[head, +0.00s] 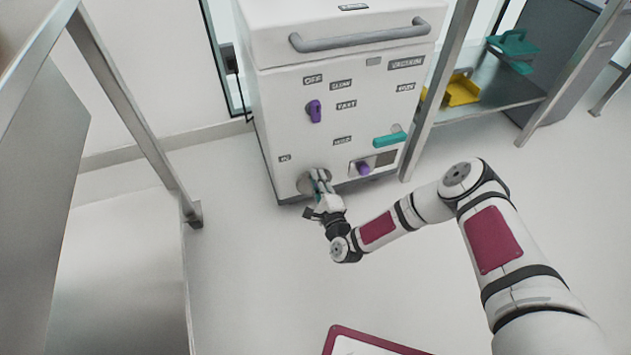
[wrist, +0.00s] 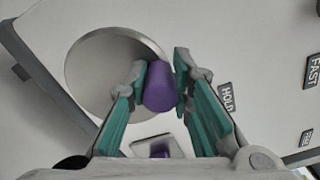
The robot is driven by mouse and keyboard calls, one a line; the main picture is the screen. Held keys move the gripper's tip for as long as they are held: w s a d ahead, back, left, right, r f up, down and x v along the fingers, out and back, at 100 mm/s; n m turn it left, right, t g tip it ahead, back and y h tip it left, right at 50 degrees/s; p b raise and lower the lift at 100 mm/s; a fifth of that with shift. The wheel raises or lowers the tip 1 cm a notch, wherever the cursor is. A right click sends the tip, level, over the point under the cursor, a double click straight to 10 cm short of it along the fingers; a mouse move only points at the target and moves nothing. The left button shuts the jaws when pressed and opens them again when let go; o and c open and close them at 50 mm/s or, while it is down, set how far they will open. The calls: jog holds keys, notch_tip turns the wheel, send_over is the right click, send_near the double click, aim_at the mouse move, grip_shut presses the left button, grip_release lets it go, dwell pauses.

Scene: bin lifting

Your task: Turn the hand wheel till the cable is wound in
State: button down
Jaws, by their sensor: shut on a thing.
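The hand wheel is a flat round grey disc (wrist: 100,65) low on the front of a white machine (head: 290,110). In the head view the disc (head: 304,184) is partly hidden by my gripper (head: 319,181). In the wrist view a purple knob (wrist: 159,90) stands out in front of the disc's edge. The teal fingers of my gripper (wrist: 161,82) are on both sides of the knob and shut on it. I cannot see a cable in either view.
The machine front also has a purple switch (head: 314,111), a teal lever (head: 390,139) and a second purple knob (head: 363,168). The floor before the machine is clear on the left.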

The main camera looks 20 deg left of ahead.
dwell(0.3)
jog(key=c, duration=1.4)
grip_release()
jog(key=shift+d, duration=0.1)
jog(key=v, duration=1.2)
